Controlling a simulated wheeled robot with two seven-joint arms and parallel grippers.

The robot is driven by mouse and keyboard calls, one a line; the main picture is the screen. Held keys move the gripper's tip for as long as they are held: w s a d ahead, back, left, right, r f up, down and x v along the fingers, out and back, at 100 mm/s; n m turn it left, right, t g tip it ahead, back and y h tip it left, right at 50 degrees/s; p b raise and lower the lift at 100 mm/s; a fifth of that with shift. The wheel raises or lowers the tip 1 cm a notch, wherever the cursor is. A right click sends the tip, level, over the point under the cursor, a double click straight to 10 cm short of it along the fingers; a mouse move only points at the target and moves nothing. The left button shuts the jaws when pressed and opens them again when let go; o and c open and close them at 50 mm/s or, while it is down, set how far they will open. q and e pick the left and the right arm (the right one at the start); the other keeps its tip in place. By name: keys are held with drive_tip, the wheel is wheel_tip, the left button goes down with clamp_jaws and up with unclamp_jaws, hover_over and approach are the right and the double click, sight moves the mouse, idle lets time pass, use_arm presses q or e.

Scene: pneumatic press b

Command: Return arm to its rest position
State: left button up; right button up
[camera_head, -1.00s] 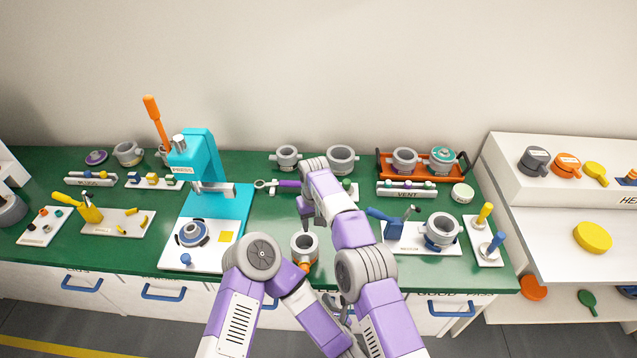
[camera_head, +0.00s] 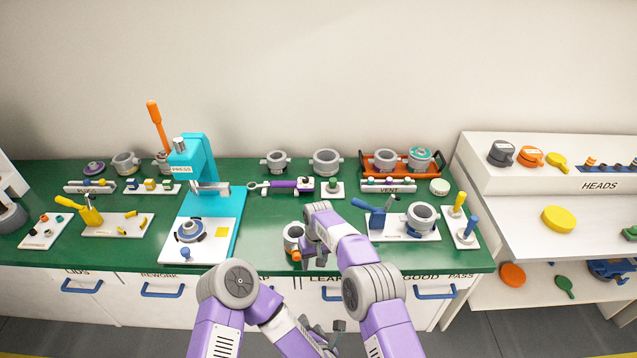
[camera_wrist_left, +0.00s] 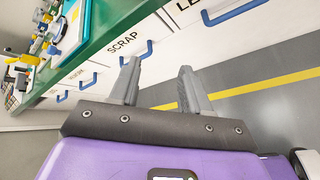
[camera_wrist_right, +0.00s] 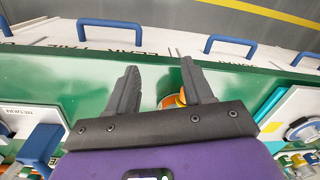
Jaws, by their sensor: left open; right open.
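My right gripper (camera_head: 308,258) is open over the front part of the green bench, beside a grey pot (camera_head: 293,232) with an orange part that the hand partly covers. In the right wrist view the open fingers (camera_wrist_right: 158,85) show nothing held, with an orange and white round part (camera_wrist_right: 172,100) seen between them. My left gripper (camera_head: 330,338) is low in front of the drawers. In the left wrist view its open fingers (camera_wrist_left: 160,85) are empty, with drawer fronts and floor beyond.
The turquoise press (camera_head: 195,165) stands left of my arms. A blue-handled tool board (camera_head: 385,222) and another grey pot (camera_head: 422,216) lie to the right. Blue drawer handles (camera_head: 358,291) stick out along the bench front. The floor in front is clear.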

use_arm(q)
drive_tip(key=s+a+f+m+g+h+b, duration=0.2)
drive_tip(key=s+f+m+g+h, duration=0.25)
drive_tip(key=f+m, duration=0.6)
use_arm(e)
drive_tip(key=s+d+f+m+y, duration=0.1)
drive_tip(key=s+d+f, duration=0.3)
drive_tip(key=s+f, duration=0.3)
drive_tip(key=s+d+f+m+y, duration=0.1)
drive_tip(key=s+d+f+m, duration=0.1)
drive_tip(key=s+d+f, duration=0.4)
use_arm(q)
drive_tip(key=s+a+f+m+g+h+b, duration=0.1)
drive_tip(key=s+a+m+g, duration=0.4)
drive_tip(key=s+m, duration=0.5)
drive_tip(key=m+g+h, duration=0.1)
drive_tip(key=m, duration=0.4)
drive_tip(key=shift+s+a+f+m+h, duration=0.2)
drive_tip(key=shift+s+a+m+h, duration=0.05)
drive_tip(key=shift+a+m+h, duration=0.1)
use_arm(e)
drive_tip(key=s+d+f+m+t+y, duration=0.1)
drive_tip(key=s+m, duration=0.2)
drive_tip(key=s, duration=1.9)
drive_tip(key=shift+f, duration=0.25)
